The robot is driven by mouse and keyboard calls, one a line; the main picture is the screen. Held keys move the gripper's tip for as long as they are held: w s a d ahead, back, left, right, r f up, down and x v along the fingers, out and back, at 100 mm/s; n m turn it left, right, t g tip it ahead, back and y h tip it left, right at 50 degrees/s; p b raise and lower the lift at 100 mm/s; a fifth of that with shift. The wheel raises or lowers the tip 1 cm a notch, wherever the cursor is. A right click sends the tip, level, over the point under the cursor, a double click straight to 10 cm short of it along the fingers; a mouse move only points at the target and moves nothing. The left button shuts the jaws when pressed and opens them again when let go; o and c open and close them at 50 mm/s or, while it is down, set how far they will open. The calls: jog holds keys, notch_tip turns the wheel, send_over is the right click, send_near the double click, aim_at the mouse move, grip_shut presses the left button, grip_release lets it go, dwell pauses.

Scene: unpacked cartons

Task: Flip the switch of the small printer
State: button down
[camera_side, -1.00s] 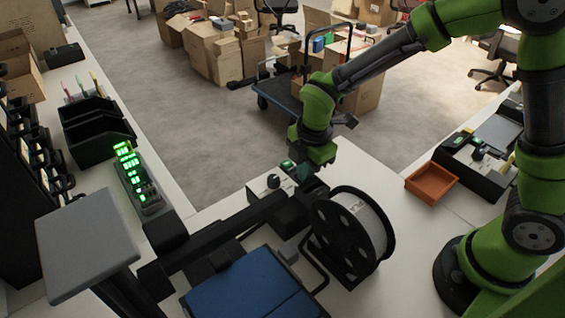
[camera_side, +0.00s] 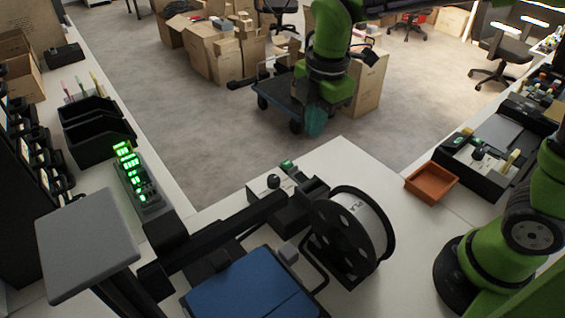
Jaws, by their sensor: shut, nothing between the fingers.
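A printer with a blue bed (camera_side: 250,287) and a black frame stands on the near white bench. At its far end is a pale control panel (camera_side: 262,188) with a black knob (camera_side: 273,181) and a small green-lit part (camera_side: 287,166), which may be the switch; its position is too small to tell. My gripper (camera_side: 314,128) has teal fingertips, is shut and empty, and points down. It hangs well above and apart from the panel, against the floor and cart in the picture.
A black filament spool (camera_side: 325,245) stands right of the panel. Black bins (camera_side: 88,145) and a green-lit unit (camera_side: 140,185) line the left bench.

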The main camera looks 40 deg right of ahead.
aim_at(299, 175)
jog(key=shift+w+r, duration=0.15)
jog(key=shift+w, duration=0.55)
jog(key=f, duration=0.4)
jog(key=w+f, duration=0.1)
jog(key=f, duration=0.8)
jog(key=shift+w+f, duration=0.25)
jog(key=shift+w, duration=0.05)
jog(key=shift+f, duration=0.2)
